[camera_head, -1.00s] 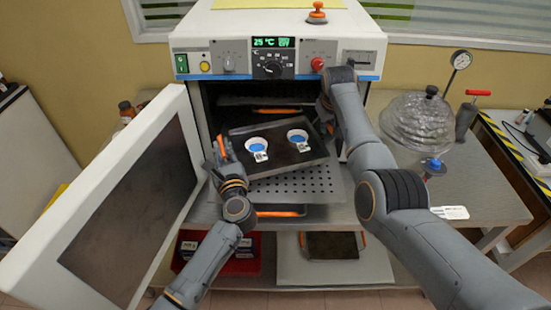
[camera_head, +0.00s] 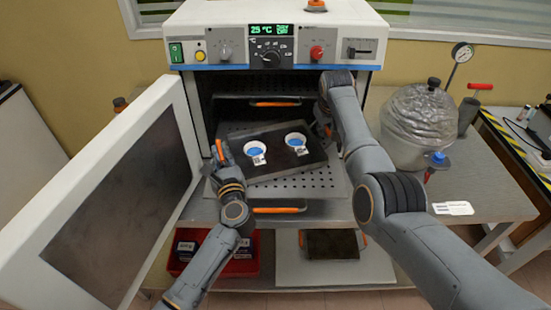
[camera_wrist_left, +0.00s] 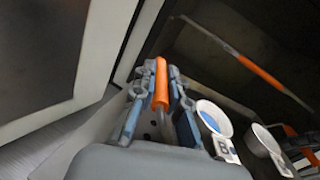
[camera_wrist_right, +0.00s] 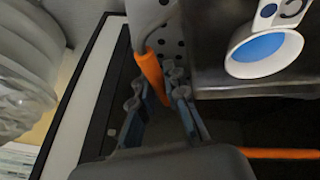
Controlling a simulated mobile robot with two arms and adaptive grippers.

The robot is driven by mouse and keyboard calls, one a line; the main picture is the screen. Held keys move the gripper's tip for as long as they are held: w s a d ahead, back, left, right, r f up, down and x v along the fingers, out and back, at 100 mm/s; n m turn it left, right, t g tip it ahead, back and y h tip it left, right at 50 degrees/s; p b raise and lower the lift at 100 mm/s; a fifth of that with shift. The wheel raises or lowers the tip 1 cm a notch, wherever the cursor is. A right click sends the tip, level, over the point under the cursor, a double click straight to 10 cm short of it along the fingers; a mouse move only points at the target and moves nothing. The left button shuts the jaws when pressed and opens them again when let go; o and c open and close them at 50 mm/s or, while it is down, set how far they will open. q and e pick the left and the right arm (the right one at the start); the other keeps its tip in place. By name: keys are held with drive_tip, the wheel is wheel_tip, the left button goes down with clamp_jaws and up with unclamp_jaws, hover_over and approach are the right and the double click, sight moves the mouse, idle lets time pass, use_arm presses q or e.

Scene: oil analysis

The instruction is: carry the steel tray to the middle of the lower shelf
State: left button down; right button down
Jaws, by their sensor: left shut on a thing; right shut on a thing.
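The steel tray (camera_head: 276,149) is dark and flat and sits in the oven opening, slightly turned, its right side further back. It bears two white cups with blue contents, a left cup (camera_head: 255,150) and a right cup (camera_head: 296,141), both upright and labelled. My left gripper (camera_head: 221,155) is shut on the tray's left orange handle (camera_wrist_left: 160,84). My right gripper (camera_head: 326,120) is shut on its right orange handle (camera_wrist_right: 151,76); the arm partly hides this in the head view. The perforated lower shelf (camera_head: 312,185) extends below the tray; any gap is unclear.
The oven door (camera_head: 120,190) stands open at left, close to my left arm. An upper shelf (camera_head: 275,103) with an orange handle is behind the tray. A red bin (camera_head: 252,262) is below.

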use_arm(q)
drive_tip(key=shift+f+b, duration=0.45)
drive_tip(key=shift+f, duration=0.15)
use_arm(e)
drive_tip(key=shift+f, duration=0.6)
use_arm(q)
drive_tip(key=c, duration=1.4)
unclamp_jaws()
drive_tip(key=shift+r, duration=0.2)
use_arm(e)
drive_tip(key=c, duration=1.4)
unclamp_jaws()
drive_tip(key=shift+r, duration=0.15)
use_arm(q)
drive_tip(key=shift+o, duration=0.2)
drive_tip(key=shift+s, duration=0.1)
use_arm(e)
drive_tip(key=shift+s, duration=0.1)
use_arm(q)
drive_tip(key=v, duration=1.2)
use_arm(e)
drive_tip(key=v, duration=1.2)
